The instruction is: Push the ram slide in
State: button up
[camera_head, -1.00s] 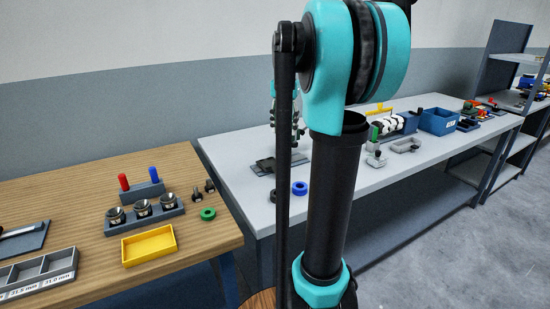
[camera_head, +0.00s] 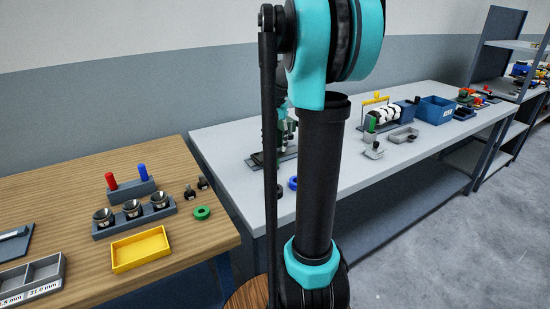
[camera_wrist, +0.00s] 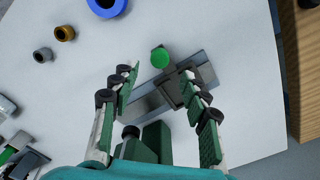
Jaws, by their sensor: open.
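In the wrist view a grey slide-like rail (camera_wrist: 203,73) lies on the pale table, running from lower left to upper right. A dark block (camera_wrist: 170,88) sits across it, with a round green knob (camera_wrist: 160,57) at its far end. I take this to be the ram slide, though its exact parts are hard to tell. My gripper (camera_wrist: 158,78) is open above it, with one finger on each side and nothing held. Contact cannot be judged. In the head view my gripper (camera_head: 288,132) is partly behind my arm, over the grey plate (camera_head: 256,160).
A blue ring (camera_wrist: 107,6), a brown bush (camera_wrist: 65,33) and a dark bush (camera_wrist: 43,55) lie on the grey table. A blue bin (camera_head: 436,110) stands farther right. The wooden table (camera_head: 60,190) at left holds a yellow tray (camera_head: 140,250).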

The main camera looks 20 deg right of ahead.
aim_at(275, 160)
notch_tip(275, 160, down, 6)
jog(key=shift+f, duration=0.1)
dwell(0.4)
grip_shut()
